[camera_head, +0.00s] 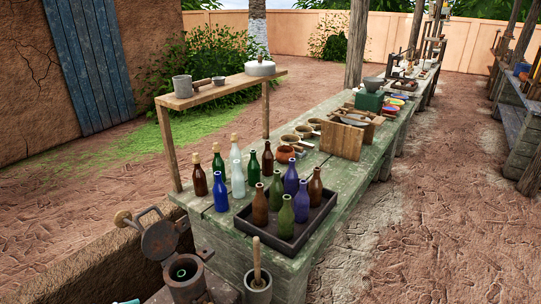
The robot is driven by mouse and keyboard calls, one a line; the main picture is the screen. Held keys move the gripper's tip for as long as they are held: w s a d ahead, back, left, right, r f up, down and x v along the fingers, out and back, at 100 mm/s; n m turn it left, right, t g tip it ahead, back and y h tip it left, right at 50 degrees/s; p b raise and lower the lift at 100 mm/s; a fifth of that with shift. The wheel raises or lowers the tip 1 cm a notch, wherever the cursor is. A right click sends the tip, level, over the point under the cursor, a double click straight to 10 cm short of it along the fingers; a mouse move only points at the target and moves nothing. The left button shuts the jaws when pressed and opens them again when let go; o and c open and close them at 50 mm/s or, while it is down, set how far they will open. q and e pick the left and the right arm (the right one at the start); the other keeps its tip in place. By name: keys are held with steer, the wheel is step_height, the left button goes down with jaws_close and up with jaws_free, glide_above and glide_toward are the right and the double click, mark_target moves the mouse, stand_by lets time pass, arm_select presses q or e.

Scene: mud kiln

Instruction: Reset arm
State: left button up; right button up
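Neither of my grippers shows in the head view. The long green wooden table (230,222) runs from the near middle to the back right. A dark tray (287,248) on its near end holds several brown, green and purple bottles. Several more bottles, including a blue bottle (220,192) and a clear bottle (238,180), stand beside the tray on the left.
A wooden shelf (225,87) above the table carries a mug (182,87) and a lidded pot (260,68). An open-lidded metal vessel (188,283) and a mortar with a pestle (257,282) stand in front. Bare ground (430,210) lies free at right.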

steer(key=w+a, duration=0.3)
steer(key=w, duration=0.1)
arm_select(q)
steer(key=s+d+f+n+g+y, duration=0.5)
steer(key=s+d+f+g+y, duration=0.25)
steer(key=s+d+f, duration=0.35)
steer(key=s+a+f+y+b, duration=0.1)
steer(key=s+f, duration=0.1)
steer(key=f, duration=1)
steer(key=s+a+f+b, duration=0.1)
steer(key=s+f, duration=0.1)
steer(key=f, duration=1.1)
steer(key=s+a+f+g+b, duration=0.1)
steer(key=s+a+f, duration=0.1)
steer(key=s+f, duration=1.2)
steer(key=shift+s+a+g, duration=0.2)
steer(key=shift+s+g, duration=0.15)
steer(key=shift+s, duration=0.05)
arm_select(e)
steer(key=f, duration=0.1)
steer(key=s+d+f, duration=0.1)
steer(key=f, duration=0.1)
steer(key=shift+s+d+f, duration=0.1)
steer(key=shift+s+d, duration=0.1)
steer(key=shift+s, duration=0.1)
